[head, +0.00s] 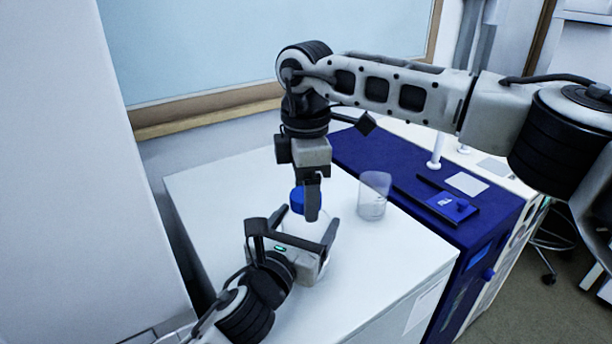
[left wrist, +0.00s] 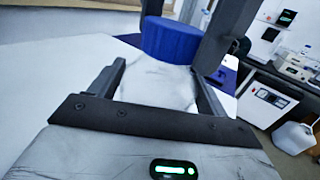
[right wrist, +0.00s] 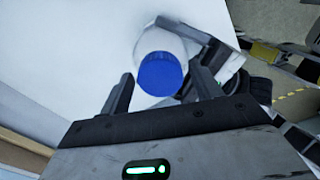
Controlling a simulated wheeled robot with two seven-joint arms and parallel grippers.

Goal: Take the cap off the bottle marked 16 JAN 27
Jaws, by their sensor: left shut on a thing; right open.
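A white bottle with a blue cap (head: 297,199) stands on the white bench top. Its body (left wrist: 158,84) shows between my left gripper's fingers in the left wrist view, and the cap (left wrist: 172,42) is on top. My left gripper (head: 298,232) is shut on the bottle body, below the cap. My right gripper (head: 312,208) points down from above at the cap. In the right wrist view the cap (right wrist: 160,74) lies between the open right fingers (right wrist: 161,88), with gaps at the sides. No date marking is readable; the grippers hide much of the bottle.
A clear empty beaker (head: 374,196) stands right of the bottle on the white bench top (head: 215,195). A dark blue instrument (head: 385,165) with a small tray adjoins the bench at the right. The bench's left part is clear. A wall panel stands at the far left.

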